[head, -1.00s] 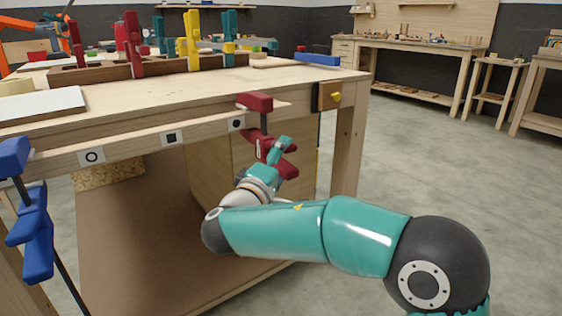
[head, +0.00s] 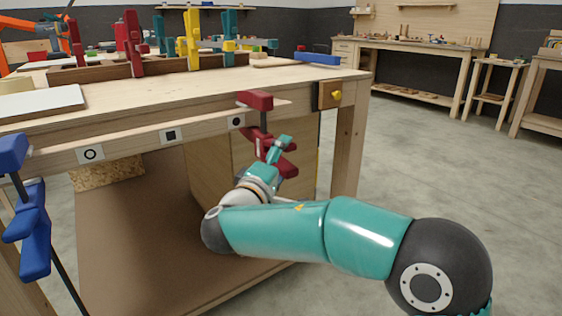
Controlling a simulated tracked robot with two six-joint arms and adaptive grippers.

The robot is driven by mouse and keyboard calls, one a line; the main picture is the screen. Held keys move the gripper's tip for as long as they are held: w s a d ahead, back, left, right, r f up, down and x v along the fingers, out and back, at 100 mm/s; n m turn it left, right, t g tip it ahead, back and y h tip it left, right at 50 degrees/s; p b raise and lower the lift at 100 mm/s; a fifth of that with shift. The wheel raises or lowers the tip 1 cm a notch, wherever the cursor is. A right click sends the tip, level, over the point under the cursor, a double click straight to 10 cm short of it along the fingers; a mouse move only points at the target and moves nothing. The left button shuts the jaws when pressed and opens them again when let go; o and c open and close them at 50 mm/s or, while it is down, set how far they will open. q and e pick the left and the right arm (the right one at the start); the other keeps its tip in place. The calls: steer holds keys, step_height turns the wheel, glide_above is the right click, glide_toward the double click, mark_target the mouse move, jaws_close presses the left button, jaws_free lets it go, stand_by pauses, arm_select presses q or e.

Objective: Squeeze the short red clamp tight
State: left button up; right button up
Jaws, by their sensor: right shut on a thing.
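The short red clamp (head: 256,101) hangs at the right end of the bench's front edge, by the round black mark. Its upper jaw sits on the edge, and its lower red body and handle (head: 286,166) hang below the strip. My right gripper (head: 281,149) is at that lower part, shut on the clamp from the front right. Its fingers partly cover the handle. Whether the lower jaw touches the wood is too small to tell. My left gripper is not in view.
A blue clamp (head: 34,230) hangs at the bench's left front. Red, yellow and teal clamps stand in a wooden rack (head: 100,72) on the bench (head: 200,95). A yellow knob (head: 336,95) is close right of the short red clamp. Open floor (head: 440,170) lies to the right.

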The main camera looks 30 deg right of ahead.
steer(key=shift+w+f, duration=0.2)
steer(key=shift+f, duration=0.15)
steer(key=shift+w+f, duration=0.1)
steer(key=shift+w, duration=0.15)
steer(key=shift+o, duration=0.6)
steer(key=c, duration=1.4)
steer(key=o, duration=1.7)
steer(key=shift+f, duration=0.1)
steer(key=shift+o, duration=0.2)
steer(key=shift+r, duration=0.2)
